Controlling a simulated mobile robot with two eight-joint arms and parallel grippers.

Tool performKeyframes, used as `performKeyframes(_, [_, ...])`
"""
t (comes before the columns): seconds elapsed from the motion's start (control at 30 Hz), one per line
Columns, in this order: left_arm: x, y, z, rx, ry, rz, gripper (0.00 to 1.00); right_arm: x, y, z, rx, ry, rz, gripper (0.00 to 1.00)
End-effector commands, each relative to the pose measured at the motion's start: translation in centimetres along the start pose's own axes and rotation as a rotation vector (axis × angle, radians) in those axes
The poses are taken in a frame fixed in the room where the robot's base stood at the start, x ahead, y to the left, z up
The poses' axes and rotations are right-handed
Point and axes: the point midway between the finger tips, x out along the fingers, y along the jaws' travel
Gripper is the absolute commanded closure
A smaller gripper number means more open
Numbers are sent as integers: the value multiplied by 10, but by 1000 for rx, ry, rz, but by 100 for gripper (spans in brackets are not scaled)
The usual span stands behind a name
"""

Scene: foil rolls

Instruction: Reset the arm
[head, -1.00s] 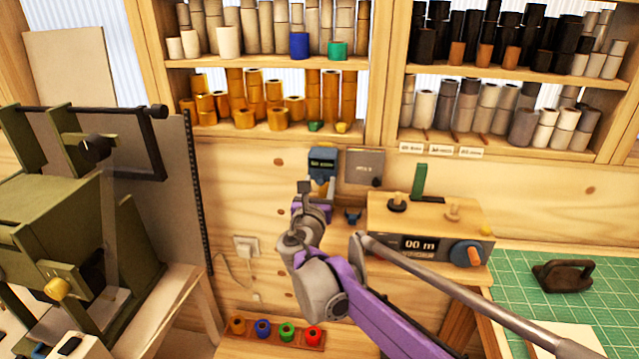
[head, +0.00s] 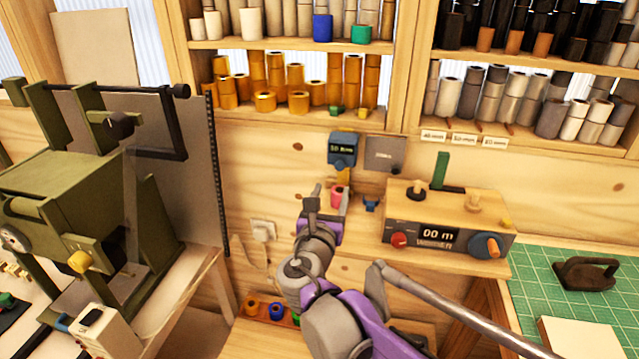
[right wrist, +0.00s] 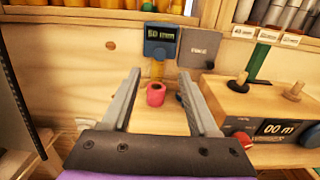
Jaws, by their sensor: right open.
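My right gripper (head: 327,200) reaches forward from the lower right in the head view, in front of the wall. In the right wrist view its two grey fingers (right wrist: 166,105) are spread apart with nothing held between them. A small pink-red roll (right wrist: 156,94) stands on the shelf beyond the fingertips, under a blue gauge (right wrist: 161,42) that reads 50 mm. The roll also shows in the head view (head: 338,196), partly behind the gripper. My left gripper is not in view.
A wooden winder box (head: 447,215) reading 00 m stands right of the gripper. A green machine (head: 75,200) stands at left. Shelves of rolls (head: 300,127) line the wall above. A green cutting mat (head: 545,300) with a dark iron-like tool (head: 585,274) lies at right.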

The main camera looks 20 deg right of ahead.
Motion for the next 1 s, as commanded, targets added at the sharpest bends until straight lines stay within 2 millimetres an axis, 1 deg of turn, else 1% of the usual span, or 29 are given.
performKeyframes(0.17, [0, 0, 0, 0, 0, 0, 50, -1, -4, -2, 26, 12, -8, 40])
performKeyframes(0.27, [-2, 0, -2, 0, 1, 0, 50, -7, -22, -15, 161, 70, -47, 40])
performKeyframes(0.37, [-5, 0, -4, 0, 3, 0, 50, -22, -54, -43, 432, 179, -137, 40])
performKeyframes(0.4, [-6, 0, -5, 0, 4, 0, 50, -31, -67, -58, 570, 230, -188, 40])
performKeyframes(0.47, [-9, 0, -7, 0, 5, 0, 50, -49, -87, -83, 789, 306, -281, 40])
performKeyframes(0.5, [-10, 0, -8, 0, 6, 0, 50, -62, -97, -99, 935, 354, -347, 40])
performKeyframes(0.57, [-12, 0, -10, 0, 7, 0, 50, -83, -110, -124, 1152, 418, -458, 40])
performKeyframes(0.6, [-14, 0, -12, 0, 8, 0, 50, -99, -116, -139, 1294, 458, -537, 40])
performKeyframes(0.63, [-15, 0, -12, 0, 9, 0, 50, -111, -119, -151, 1399, 485, -600, 40])
performKeyframes(0.67, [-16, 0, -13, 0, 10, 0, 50, -123, -122, -162, 1503, 511, -666, 40])
performKeyframes(0.7, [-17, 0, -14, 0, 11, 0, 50, -140, -124, -176, 1636, 541, -757, 40])
performKeyframes(0.77, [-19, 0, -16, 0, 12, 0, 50, -164, -124, -194, 1821, 581, -896, 40])
performKeyframes(0.8, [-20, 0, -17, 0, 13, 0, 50, -179, -122, -204, 1931, 602, -987, 40])
performKeyframes(0.9, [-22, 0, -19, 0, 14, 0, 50, -210, -115, -222, 2149, 638, -1194, 40])
performKeyframes(1.0, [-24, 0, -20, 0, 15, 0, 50, -230, -108, -231, 2285, 658, -1346, 40])
